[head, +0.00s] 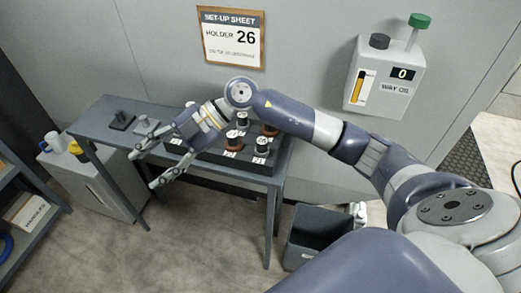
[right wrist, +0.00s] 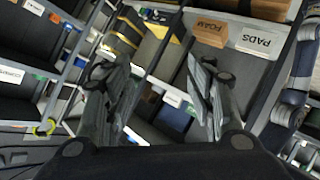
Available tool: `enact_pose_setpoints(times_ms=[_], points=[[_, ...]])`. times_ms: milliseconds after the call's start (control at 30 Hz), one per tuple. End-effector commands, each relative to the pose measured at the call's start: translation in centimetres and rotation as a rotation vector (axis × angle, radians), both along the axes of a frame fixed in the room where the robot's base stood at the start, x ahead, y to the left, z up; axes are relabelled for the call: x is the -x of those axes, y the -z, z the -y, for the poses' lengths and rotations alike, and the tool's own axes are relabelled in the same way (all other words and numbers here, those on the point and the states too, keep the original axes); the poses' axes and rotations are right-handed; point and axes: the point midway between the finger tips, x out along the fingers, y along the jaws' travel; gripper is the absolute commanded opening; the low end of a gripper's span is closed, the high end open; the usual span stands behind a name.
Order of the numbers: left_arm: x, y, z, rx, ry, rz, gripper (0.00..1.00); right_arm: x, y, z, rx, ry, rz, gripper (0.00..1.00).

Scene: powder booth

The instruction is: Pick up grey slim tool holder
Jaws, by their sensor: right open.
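A dark rack (head: 213,155) with white number labels stands on the grey table (head: 100,107). It bears several tool holders: dark grey ones at its back (head: 243,119) and front right (head: 262,145), and copper-brown ones in the middle (head: 233,144) and at the right (head: 270,130). I cannot tell which holder is the grey slim one, and my right arm and hand hide part of the rack. My right gripper (head: 145,168) is open and empty, left of the rack and over the table's front edge. It also shows open in the right wrist view (right wrist: 152,85). My left gripper is not in view.
Two small fixtures, dark (head: 122,120) and grey (head: 146,126), stand on the table's left part. A dark bin (head: 305,250) stands on the floor at right. A set-up sheet (head: 233,37) reading "HOLDER 26" hangs on the wall. Shelving (head: 30,235) is at left.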

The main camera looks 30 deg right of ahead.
Motion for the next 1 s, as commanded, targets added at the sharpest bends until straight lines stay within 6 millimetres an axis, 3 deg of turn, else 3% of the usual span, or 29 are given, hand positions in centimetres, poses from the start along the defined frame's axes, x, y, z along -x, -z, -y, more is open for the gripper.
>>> enact_pose_setpoints(times_ms=[100, 200, 400, 500, 667, 1000], points=[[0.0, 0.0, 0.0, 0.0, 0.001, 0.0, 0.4, -1.1, 2.5, 5.9, 0.3, 0.039, -0.089, 0.51], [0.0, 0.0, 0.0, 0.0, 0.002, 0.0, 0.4, -2.0, 3.7, 12.1, 0.542, 0.131, -0.183, 0.51], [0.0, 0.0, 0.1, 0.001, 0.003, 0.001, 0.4, -2.4, 2.6, 23.3, 0.901, 0.383, -0.347, 0.51], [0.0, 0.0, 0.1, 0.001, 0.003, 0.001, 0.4, -2.1, 1.7, 26.5, 0.994, 0.474, -0.399, 0.51], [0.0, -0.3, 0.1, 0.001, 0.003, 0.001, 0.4, -1.8, 1.8, 28.4, 1.049, 0.53, -0.436, 0.51], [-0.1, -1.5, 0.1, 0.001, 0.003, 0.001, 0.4, -1.8, 6.4, 28.4, 1.048, 0.529, -0.435, 0.51]])
